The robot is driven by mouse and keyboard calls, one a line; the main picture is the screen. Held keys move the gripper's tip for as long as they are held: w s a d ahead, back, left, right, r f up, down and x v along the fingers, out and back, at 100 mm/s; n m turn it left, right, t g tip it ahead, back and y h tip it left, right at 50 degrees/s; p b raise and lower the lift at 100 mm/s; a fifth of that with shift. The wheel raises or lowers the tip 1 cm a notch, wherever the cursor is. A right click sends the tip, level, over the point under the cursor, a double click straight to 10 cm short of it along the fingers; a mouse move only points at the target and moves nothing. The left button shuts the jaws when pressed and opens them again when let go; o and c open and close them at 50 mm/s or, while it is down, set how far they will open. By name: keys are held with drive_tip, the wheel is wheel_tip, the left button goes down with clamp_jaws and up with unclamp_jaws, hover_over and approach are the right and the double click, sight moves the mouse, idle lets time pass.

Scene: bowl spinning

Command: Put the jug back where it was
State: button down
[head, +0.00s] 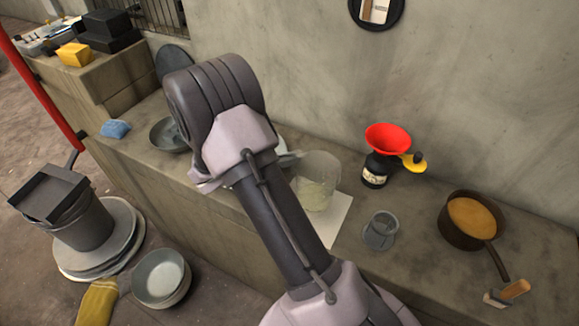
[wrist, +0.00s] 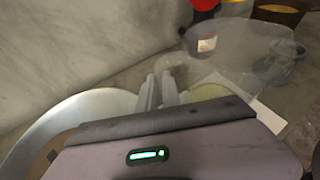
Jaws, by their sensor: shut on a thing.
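The clear jug (head: 318,182) stands upright at the white sheet (head: 338,218) on the concrete ledge, with a pale yellowish content low in it. I cannot tell whether its base touches the sheet. In the wrist view the jug (wrist: 232,48) is just beyond and to the right of the fingers, its rim wide and see-through. My gripper (wrist: 163,80) is shut on the jug's near side; the exact spot of contact is unclear. In the head view my arm hides the gripper and part of the ledge.
A large pale bowl (wrist: 75,118) lies close on the left in the wrist view. Right of the jug are a dark bottle with a red funnel (head: 388,140), a small grey cup (head: 380,232) and a brown pan (head: 453,238). The concrete wall (head: 320,80) runs behind.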

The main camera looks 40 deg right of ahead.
drive_tip(key=shift+f+b, duration=0.4)
drive_tip(key=shift+f, duration=0.85)
drive_tip(key=shift+f, duration=0.2)
drive_tip(key=c, duration=1.5)
unclamp_jaws()
drive_tip(key=shift+c, duration=0.2)
drive_tip(key=shift+r, duration=0.1)
